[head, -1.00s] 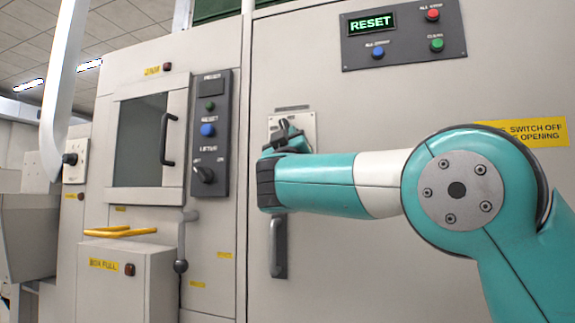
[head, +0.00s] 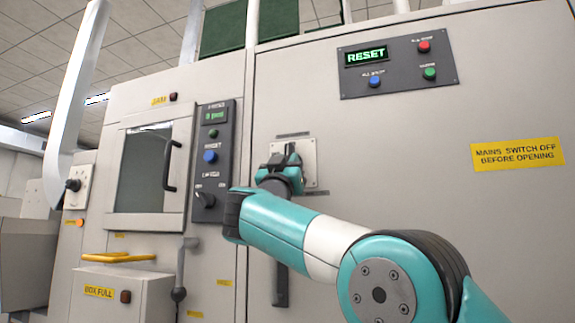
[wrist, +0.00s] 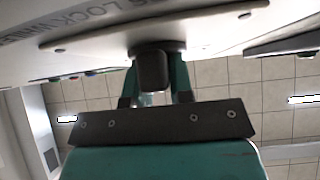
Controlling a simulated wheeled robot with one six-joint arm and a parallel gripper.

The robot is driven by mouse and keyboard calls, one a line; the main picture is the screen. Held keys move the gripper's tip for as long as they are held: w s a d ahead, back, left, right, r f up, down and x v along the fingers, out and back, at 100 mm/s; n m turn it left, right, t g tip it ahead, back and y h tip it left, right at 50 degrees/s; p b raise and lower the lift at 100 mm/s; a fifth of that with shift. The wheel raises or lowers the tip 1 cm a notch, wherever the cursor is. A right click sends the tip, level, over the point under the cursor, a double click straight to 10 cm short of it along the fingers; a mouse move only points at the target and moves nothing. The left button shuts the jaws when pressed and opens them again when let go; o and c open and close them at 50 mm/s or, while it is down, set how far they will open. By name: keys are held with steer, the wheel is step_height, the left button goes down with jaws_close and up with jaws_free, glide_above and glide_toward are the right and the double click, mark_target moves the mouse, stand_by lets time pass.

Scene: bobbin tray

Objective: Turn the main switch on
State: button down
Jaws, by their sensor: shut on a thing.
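The main switch is a dark knob on a light metal plate (head: 309,165), set in the large grey cabinet door. My gripper (head: 287,163) is at the plate and largely covers the knob in the head view. In the wrist view the black knob (wrist: 152,71) stands out from the plate, between the two teal fingers of my gripper (wrist: 155,76). The fingers are shut on it. The lettering on the plate is only partly readable, and I cannot tell which mark the knob points to.
A dark panel (head: 398,63) above reads RESET, with red, green and blue buttons. A narrow control panel (head: 211,180) on the left has a lit green display. A long door handle (head: 281,285) is below the switch. A yellow warning label (head: 517,154) is at right.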

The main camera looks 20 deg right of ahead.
steer(key=c, duration=1)
jaws_free()
steer(key=b+v, duration=0.9)
steer(key=v, duration=0.8)
steer(key=shift+f, duration=0.2)
steer(key=shift+a, duration=0.1)
